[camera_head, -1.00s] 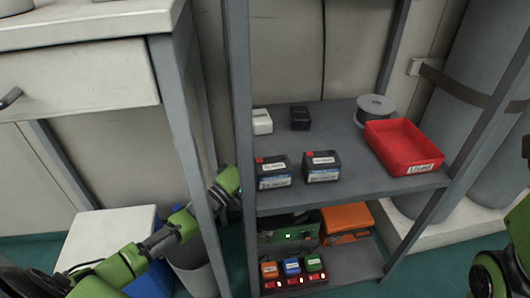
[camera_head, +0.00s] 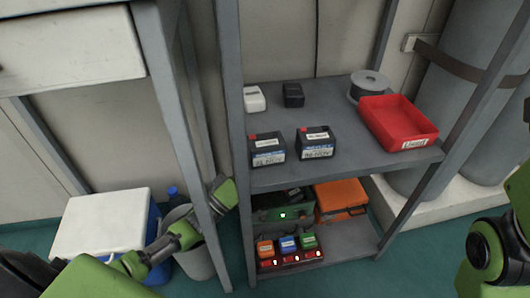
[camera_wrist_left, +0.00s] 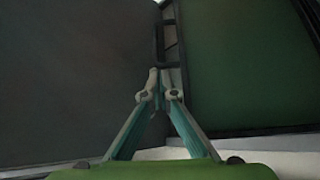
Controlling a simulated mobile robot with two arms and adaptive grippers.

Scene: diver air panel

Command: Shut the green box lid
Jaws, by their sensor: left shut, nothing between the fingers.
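The green box (camera_head: 283,215) sits on the lower shelf at the left, partly in the shadow of the shelf above. Its green face has a small lit white light, and dark items show behind it. I cannot clearly make out its lid. My left gripper (camera_head: 222,190) is beside the shelf's front left post, left of the box and apart from it. In the left wrist view the left gripper (camera_wrist_left: 160,78) has its fingertips together and empty. A flat green surface fills the right of that view; I cannot tell if it is the lid. My right gripper is out of view.
An orange box (camera_head: 341,198) stands right of the green box. A charger with small orange, blue and green batteries (camera_head: 288,244) is in front. The upper shelf (camera_head: 365,165) holds black batteries and a red tray (camera_head: 398,122). A bin and a cooler (camera_head: 100,225) stand at left.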

